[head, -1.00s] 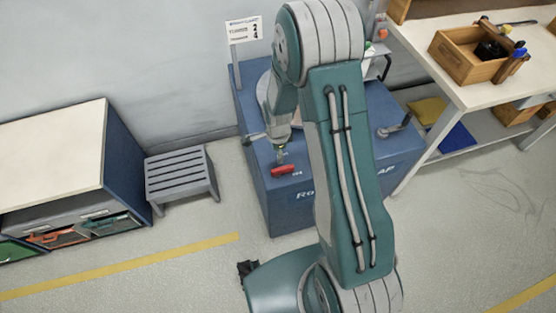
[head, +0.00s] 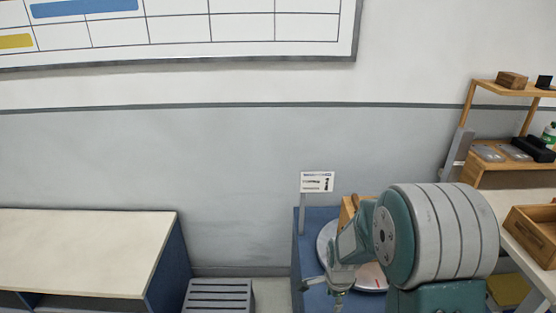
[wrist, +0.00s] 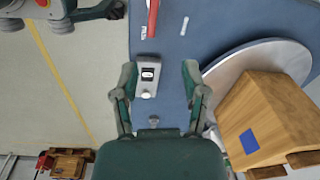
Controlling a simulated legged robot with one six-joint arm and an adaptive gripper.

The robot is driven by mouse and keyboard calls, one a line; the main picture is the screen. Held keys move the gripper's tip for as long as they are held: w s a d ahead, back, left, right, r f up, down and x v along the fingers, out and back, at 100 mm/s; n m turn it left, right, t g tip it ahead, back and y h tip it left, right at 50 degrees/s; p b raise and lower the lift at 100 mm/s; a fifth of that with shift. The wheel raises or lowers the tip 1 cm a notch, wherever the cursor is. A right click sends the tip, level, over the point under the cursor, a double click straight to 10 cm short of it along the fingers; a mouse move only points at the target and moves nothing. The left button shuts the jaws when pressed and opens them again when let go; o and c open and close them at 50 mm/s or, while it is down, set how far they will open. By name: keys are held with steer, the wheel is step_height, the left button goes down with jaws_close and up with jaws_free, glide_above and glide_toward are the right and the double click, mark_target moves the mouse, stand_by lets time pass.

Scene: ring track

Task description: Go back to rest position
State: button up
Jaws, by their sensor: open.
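My gripper (wrist: 160,70) is open in the wrist view, its two fingers spread apart above a blue top (wrist: 228,22). A small grey box with a dark display and a round knob (wrist: 147,76) shows between the fingers; the fingers do not close on it. A red bar (wrist: 152,18) lies beyond it. In the head view my gripper (head: 338,298) hangs from my arm at the lower edge, over the blue cabinet (head: 318,218). My arm hides much of that cabinet.
A round grey plate (wrist: 240,62) carries a wooden block with a blue square (wrist: 265,115), close right of my gripper. A small sign (head: 317,182) stands behind. A grey slatted stool (head: 218,296) and pale-topped bench (head: 80,250) are left; a wooden tray (head: 535,235) is right.

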steer(key=s+r+n+t, duration=0.2)
steer(key=s+r+n, duration=0.6)
steer(key=r, duration=0.5)
steer(key=s+r+n+t, duration=0.2)
steer(key=s+r+n, duration=0.5)
steer(key=s+r, duration=0.5)
steer(key=shift+s+r+n+t, duration=0.2)
steer(key=shift+r+n+t, duration=0.2)
steer(key=shift+r, duration=0.25)
